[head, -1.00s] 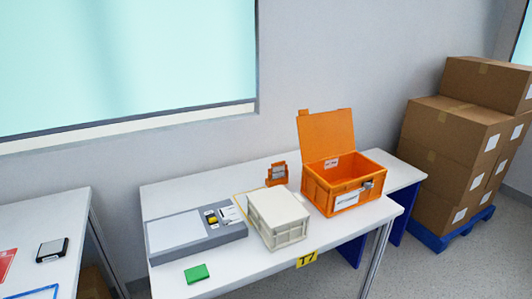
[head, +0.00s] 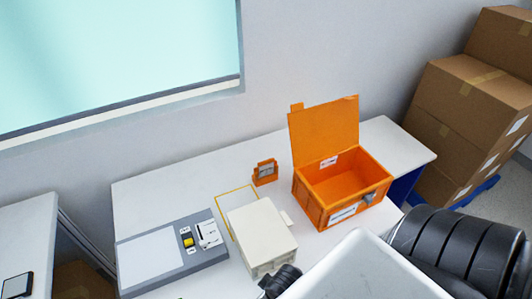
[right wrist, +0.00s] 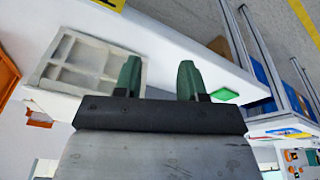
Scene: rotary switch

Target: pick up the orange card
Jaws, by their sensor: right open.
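I cannot make out a separate orange card in either view. A small orange stand (head: 265,173) holding a greyish piece is on the table near the wall. My right gripper (right wrist: 158,80) is open in the right wrist view, with two green fingertips apart and nothing between them. In the head view my right arm comes in at the lower right and covers the table's front edge. A green card (right wrist: 225,95) lies on the table to the right of the fingers in the right wrist view; it is hidden in the head view. My left gripper is not in view.
An orange box (head: 338,193) with its lid open stands on the right of the white table (head: 150,195). A white lidded box (head: 262,230) stands left of it, beside a grey panel (head: 172,254) with a yellow switch. Cardboard boxes (head: 465,100) are stacked at the right.

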